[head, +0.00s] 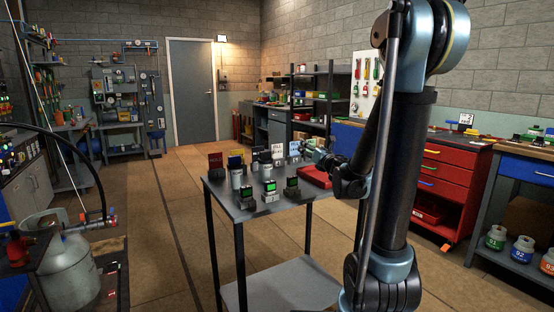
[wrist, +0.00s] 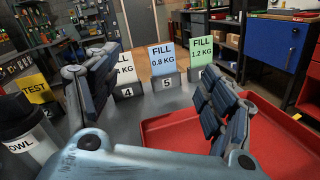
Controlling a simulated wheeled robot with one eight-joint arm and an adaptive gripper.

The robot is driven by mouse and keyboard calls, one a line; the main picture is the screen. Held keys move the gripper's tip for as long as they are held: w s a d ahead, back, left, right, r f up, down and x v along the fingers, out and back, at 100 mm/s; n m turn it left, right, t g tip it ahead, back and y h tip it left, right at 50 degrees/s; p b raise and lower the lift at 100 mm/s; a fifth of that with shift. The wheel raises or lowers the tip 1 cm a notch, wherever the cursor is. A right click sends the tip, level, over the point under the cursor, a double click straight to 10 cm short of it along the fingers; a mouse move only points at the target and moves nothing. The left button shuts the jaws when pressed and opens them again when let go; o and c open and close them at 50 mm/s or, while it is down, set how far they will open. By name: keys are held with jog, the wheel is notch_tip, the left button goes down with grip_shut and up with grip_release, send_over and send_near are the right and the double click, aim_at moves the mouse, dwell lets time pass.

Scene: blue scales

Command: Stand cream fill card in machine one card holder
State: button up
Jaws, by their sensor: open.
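A pale card reading KG (wrist: 125,70), white to cream, stands in the holder marked 4 (wrist: 127,91); my left finger hides its left part. A blue FILL 0.8 KG card (wrist: 161,60) stands beside it in holder 5, and a green FILL 1.2 KG card (wrist: 201,51) stands to the right. My gripper (wrist: 160,72) is open, with nothing between its fingers, facing this row from in front. In the head view it hangs over the right side of the grey table (head: 240,212). I cannot make out which holder belongs to machine one.
A red tray (wrist: 165,132) lies below my gripper. A yellow TEST card (wrist: 36,90) and a canister (wrist: 28,140) stand at the left. Several small scales with green displays, one in the middle (head: 270,196), line the table's front. A red drawer cabinet (head: 450,180) stands to the right.

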jog(key=a+f+n+y, duration=0.1)
jog(key=a+n, duration=0.1)
jog(key=a+f+n+g+y, duration=0.1)
jog(key=a+n, duration=0.1)
jog(key=a+f+n+g+y, duration=0.1)
jog(key=a+n, duration=0.1)
jog(key=n, duration=0.1)
jog(key=shift+f+y, duration=0.25)
jog(key=shift+y, duration=0.05)
jog(key=shift+w+a, duration=0.15)
jog(key=shift+a, duration=0.15)
send_near(278, 149)
jog(key=x, duration=0.5)
jog(key=shift+a+r, duration=0.2)
jog(key=shift+r, duration=0.05)
jog(key=shift+f+x, duration=0.25)
jog(key=shift+x, duration=1.05)
jog(key=shift+f+x, duration=0.2)
jog(key=shift+x, duration=1.05)
jog(key=c, duration=1.1)
jog(key=shift+r, duration=0.15)
notch_tip(278, 149, up, 18)
